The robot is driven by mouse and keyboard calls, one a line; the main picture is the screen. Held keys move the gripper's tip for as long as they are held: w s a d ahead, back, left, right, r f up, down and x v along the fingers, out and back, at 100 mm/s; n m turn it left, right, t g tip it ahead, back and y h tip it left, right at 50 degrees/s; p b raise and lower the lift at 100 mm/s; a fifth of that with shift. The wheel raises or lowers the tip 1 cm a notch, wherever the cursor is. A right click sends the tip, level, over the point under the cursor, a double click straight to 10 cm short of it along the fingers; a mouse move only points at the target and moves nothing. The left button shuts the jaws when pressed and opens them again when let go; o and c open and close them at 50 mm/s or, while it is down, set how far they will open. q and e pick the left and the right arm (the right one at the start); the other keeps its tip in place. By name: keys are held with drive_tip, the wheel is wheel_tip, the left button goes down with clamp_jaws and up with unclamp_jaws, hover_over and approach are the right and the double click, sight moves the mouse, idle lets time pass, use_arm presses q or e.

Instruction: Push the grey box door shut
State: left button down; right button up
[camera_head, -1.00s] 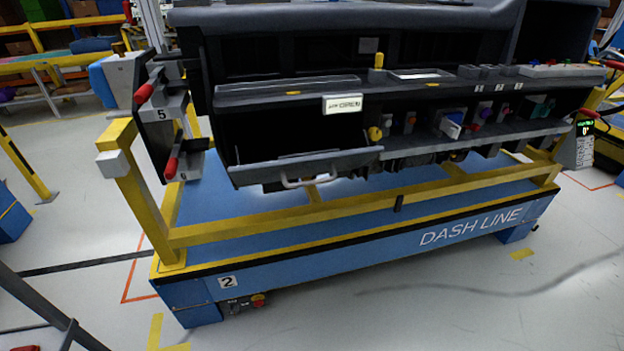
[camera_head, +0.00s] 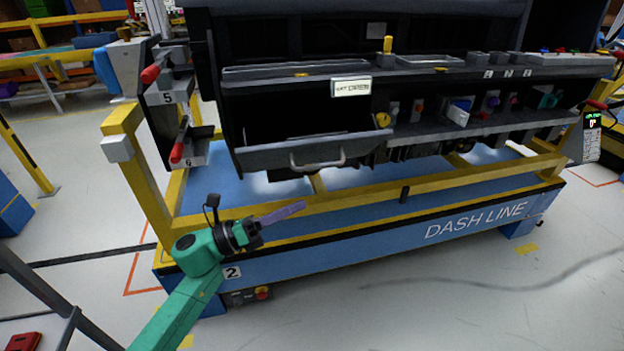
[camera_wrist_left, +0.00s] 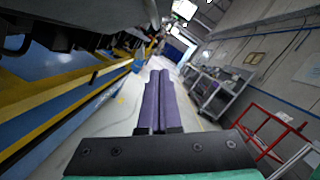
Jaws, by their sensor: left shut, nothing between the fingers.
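The grey box door (camera_head: 290,154) hangs open at the lower left of the dashboard module, its light handle (camera_head: 318,163) on its front face. A white sign (camera_head: 351,87), which seems to read "OPEN", sits above the opening. My left gripper (camera_head: 300,206) is shut and empty, its purple fingers pointing right, below the door and in front of the yellow rail. The fingers do not appear to touch the door. In the left wrist view the shut fingers (camera_wrist_left: 156,95) point ahead along the module. My right gripper is not in view.
A yellow frame post (camera_head: 140,165) stands left of my left gripper. The blue cart base (camera_head: 380,245) with yellow rails runs below the module. Red-handled clamps (camera_head: 178,153) sit left of the box. The floor in front is clear.

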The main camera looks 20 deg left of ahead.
sight(306, 157)
use_arm(q)
drive_tip(key=w+d+r+p, duration=0.1)
drive_tip(key=w+d+r, duration=0.1)
drive_tip(key=w+r, duration=0.2)
drive_tip(key=shift+w, duration=0.5)
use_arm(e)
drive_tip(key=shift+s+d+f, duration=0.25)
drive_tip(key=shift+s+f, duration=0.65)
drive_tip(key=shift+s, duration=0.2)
use_arm(q)
drive_tip(key=shift+r, duration=0.1)
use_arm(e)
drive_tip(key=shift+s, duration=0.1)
